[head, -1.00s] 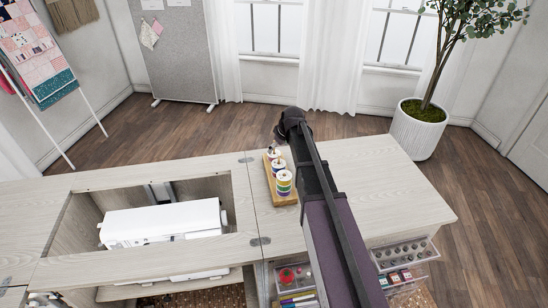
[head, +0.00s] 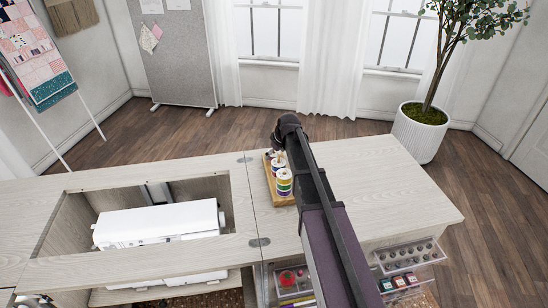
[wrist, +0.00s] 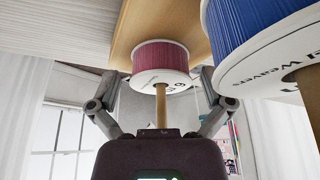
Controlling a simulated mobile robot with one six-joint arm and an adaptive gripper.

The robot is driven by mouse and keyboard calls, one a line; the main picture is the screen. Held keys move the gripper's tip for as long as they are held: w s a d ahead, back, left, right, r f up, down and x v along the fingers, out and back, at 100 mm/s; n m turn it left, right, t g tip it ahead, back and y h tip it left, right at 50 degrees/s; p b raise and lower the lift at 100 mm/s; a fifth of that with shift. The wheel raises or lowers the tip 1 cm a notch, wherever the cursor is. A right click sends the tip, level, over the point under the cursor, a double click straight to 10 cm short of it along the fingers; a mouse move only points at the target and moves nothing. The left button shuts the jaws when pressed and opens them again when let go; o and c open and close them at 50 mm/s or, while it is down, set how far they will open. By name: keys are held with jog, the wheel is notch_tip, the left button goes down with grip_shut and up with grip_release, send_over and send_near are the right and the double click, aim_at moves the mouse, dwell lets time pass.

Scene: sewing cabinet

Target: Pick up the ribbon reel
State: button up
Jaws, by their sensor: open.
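In the wrist view, a mauve ribbon reel (wrist: 160,57) with white flanges sits on a wooden peg. My gripper (wrist: 160,75) is open, with one finger on each side of this reel; whether they touch it I cannot tell. A larger-looking blue reel (wrist: 250,25) is close by on the right. In the head view, the reels stand on a small wooden board (head: 272,187) on the cabinet top. A white-topped reel with coloured bands (head: 284,182) is the nearest one. My arm hides part of the board, and my fingers cannot be made out there.
The pale cabinet top (head: 375,180) is clear on the right. A white sewing machine (head: 155,225) sits in the well on the left. Clear drawers (head: 408,257) stand open at the front. A potted tree (head: 420,130) is beyond the right end.

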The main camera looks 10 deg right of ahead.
dwell(0.3)
jog(key=c, duration=0.9)
jog(key=shift+o, duration=0.2)
jog(key=shift+r, duration=0.15)
notch_tip(320, 180, up, 18)
jog(key=p, duration=1.8)
jog(key=shift+f, duration=0.2)
